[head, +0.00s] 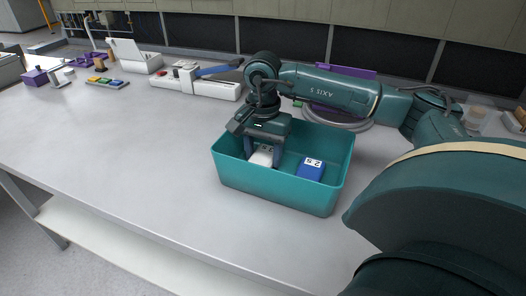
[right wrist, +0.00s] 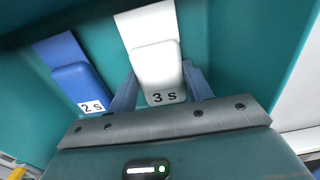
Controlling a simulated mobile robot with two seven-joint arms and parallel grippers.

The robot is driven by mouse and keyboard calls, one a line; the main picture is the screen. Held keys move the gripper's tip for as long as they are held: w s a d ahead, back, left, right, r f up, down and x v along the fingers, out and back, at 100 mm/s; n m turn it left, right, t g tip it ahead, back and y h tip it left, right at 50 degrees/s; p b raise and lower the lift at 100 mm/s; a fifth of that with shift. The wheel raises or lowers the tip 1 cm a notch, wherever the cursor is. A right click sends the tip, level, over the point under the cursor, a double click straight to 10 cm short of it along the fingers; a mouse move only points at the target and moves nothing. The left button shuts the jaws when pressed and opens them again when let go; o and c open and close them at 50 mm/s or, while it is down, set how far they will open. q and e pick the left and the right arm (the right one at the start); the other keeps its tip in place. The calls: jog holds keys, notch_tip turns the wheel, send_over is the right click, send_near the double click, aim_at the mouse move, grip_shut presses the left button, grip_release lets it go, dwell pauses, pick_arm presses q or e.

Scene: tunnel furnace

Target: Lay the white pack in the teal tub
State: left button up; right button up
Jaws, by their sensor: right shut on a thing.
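The white pack (right wrist: 158,72), marked "3 S", is between the fingers of my right gripper (right wrist: 160,88), which is shut on it. In the head view the white pack (head: 262,157) is low inside the teal tub (head: 280,192), in its left half, with my right gripper (head: 263,150) reaching down into the tub from above. I cannot tell whether the pack touches the tub floor. My left gripper is not in view.
A blue pack (head: 311,170) marked "2 S" lies in the tub, right of the white pack. White trays (head: 195,86), coloured blocks (head: 104,82) and a purple box (head: 36,77) stand toward the table's back left. The grey table (head: 120,125) is clear left of the tub.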

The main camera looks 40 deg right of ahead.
jog(key=o, duration=1.4)
